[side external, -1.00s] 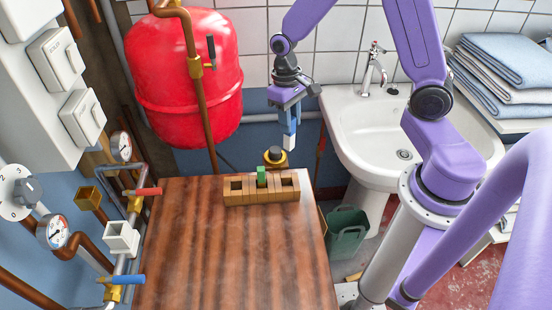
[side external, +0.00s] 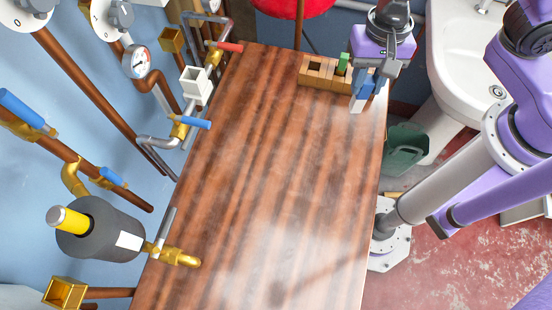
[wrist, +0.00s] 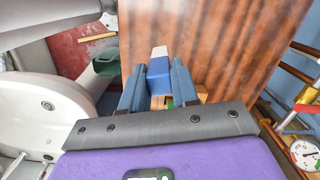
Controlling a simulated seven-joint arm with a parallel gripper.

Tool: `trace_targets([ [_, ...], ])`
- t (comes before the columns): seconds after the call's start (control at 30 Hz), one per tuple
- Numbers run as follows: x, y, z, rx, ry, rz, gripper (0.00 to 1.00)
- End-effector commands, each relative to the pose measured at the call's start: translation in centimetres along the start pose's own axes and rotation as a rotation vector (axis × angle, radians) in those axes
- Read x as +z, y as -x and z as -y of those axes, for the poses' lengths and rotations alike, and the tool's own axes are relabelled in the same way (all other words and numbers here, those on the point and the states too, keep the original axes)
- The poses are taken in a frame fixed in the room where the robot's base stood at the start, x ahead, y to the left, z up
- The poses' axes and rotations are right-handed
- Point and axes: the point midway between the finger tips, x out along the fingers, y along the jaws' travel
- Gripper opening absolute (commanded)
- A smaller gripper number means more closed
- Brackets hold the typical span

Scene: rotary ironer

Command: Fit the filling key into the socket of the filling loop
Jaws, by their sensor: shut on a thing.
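My gripper (side external: 372,80) is shut on a blue key with a white end (side external: 357,104), above the table's right edge beside the wooden block. In the wrist view the key (wrist: 158,68) sits between the two blue-grey fingers (wrist: 157,88), white end pointing away from the gripper. A white square open socket (side external: 196,86) sits on the grey pipework at the left, between a red-handled and a blue-handled valve. It is far from the key. Brass square sockets (side external: 172,40) and (side external: 65,291) are also on the wall pipes. I cannot tell from markings which socket is the filling loop's.
The wooden block (side external: 318,68) with square holes stands at the table's far end, a green piece (side external: 343,63) in it. The wooden table (side external: 260,170) is otherwise clear. Pipes, a gauge (side external: 137,61) and a grey cylinder (side external: 100,230) line the left wall. A sink (side external: 455,80) stands right.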

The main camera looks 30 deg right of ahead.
Motion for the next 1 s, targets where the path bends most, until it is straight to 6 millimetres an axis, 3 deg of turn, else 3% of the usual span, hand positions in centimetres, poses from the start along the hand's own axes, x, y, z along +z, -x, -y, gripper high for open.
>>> trace_targets([
  [0.03,1.7,-0.1,0.0,-0.004,-0.02,0.003,0.0],
  [0.2,5.9,-0.3,-0.5,-0.014,-0.14,0.015,0.0],
  [0.4,8.8,-0.5,-1.2,-0.018,-0.236,0.027,0.0],
  [0.67,9.5,-0.9,-0.9,-0.019,-0.273,0.03,0.0],
  [0.9,9.3,-1.7,0.8,-0.018,-0.273,0.03,0.0],
  [1.0,9.1,-2.5,2.6,-0.017,-0.274,0.029,0.0],
])
